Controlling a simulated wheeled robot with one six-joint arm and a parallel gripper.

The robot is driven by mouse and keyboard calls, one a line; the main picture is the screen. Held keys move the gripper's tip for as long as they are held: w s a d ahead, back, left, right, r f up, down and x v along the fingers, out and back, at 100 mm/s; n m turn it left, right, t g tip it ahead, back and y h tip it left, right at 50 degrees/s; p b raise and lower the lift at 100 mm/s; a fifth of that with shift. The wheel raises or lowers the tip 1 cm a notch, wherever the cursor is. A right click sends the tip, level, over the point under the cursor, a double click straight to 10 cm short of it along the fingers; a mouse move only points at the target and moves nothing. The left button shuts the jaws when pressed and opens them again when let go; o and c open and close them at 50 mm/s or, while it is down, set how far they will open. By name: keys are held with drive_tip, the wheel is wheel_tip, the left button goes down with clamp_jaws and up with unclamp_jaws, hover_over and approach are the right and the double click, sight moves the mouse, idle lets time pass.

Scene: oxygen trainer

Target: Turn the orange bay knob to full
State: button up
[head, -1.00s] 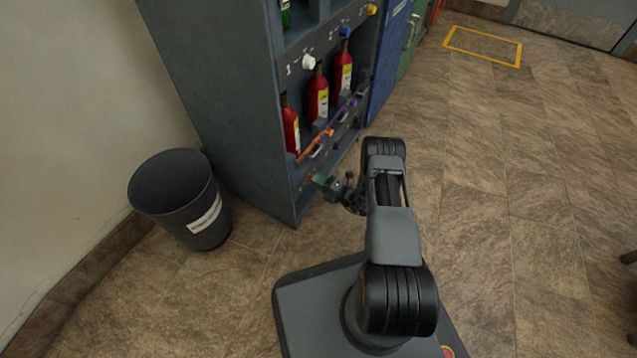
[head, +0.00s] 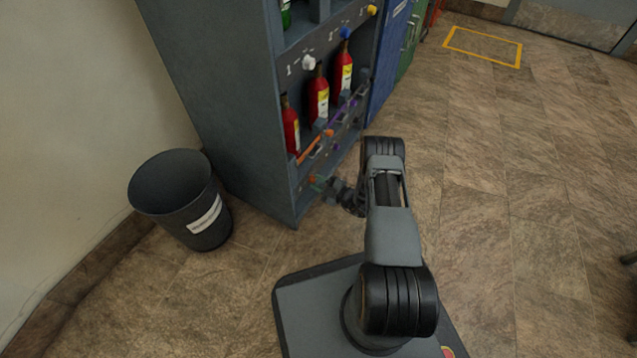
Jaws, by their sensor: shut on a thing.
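The cabinet's lowest bay row has an orange bar (head: 315,146) across the front of the nearest red bottle. Below this bar, on the lower panel, my gripper (head: 317,182) is up against the panel and shut on the orange bay knob. The knob is small and mostly hidden by the gripper; only a bit of orange and green shows there. Its pointer and scale cannot be read in the head view. My arm reaches in from the right.
Several red bottles (head: 318,97) stand in the row, with a purple bar (head: 344,110) farther along. A white knob (head: 308,62) and a blue knob (head: 345,33) sit above. A dark bin (head: 182,198) stands left of the cabinet (head: 215,100).

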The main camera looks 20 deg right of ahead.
drive_tip(key=shift+m, duration=0.7)
drive_tip(key=o, duration=0.9)
drive_tip(key=shift+o, duration=0.2)
drive_tip(key=p+v, duration=0.4)
drive_tip(key=v, duration=0.9)
drive_tip(key=shift+s+d, duration=0.3)
drive_tip(key=shift+f, duration=0.1)
